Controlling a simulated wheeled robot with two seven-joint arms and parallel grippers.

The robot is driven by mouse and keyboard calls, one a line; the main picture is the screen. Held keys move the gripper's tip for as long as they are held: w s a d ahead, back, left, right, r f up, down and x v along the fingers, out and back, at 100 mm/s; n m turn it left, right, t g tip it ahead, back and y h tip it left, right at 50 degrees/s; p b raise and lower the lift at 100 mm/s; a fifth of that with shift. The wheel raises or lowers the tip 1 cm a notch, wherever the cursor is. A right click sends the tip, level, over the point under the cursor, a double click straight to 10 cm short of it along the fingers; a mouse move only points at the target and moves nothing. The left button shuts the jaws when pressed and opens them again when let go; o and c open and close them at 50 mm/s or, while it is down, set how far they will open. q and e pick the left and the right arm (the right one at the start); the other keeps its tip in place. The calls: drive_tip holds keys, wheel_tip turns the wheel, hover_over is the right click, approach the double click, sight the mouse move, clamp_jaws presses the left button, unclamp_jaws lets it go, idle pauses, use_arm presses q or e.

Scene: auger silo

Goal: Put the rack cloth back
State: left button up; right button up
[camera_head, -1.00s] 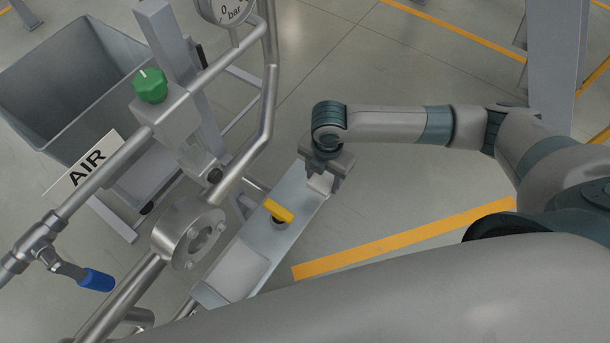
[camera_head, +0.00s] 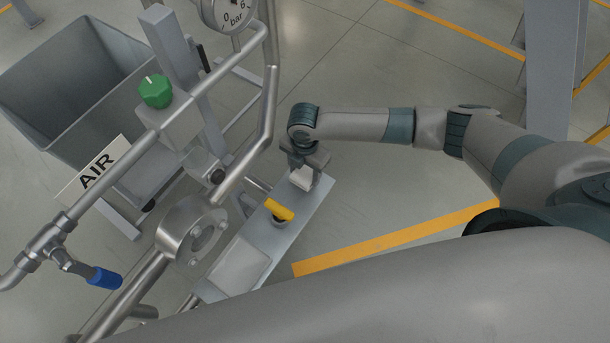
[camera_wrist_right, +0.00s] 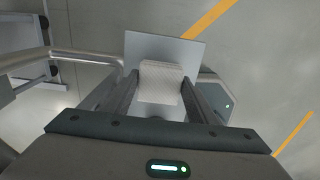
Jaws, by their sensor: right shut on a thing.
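The cloth (camera_head: 301,180), small and pale, is between the fingers of my right gripper (camera_head: 305,172). In the right wrist view the cloth (camera_wrist_right: 160,82) shows as a white, finely textured pad between both fingers. My right gripper (camera_wrist_right: 160,100) is shut on it, over the far end of a narrow grey metal shelf (camera_head: 314,203). I cannot tell whether the cloth touches the shelf. The shelf plate also shows in the right wrist view (camera_wrist_right: 185,55). My left gripper is not in view.
A yellow-handled knob (camera_head: 279,210) stands mid-shelf, and a pale flat panel (camera_head: 238,265) is at its near end. Pipes with a round flange (camera_head: 190,230), green knob (camera_head: 156,92), gauge (camera_head: 232,14) and blue-handled valve (camera_head: 105,278) stand left. Floor right of the shelf is clear.

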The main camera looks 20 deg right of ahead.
sight(305, 173)
wheel_tip(305, 173, down, 3)
drive_tip(key=shift+r+p, duration=0.15)
drive_tip(key=shift+p, duration=0.3)
drive_tip(key=shift+f, duration=0.2)
drive_tip(key=shift+f, duration=0.1)
drive_tip(key=o, duration=0.9)
wheel_tip(305, 173, up, 12)
drive_tip(key=b, duration=0.3)
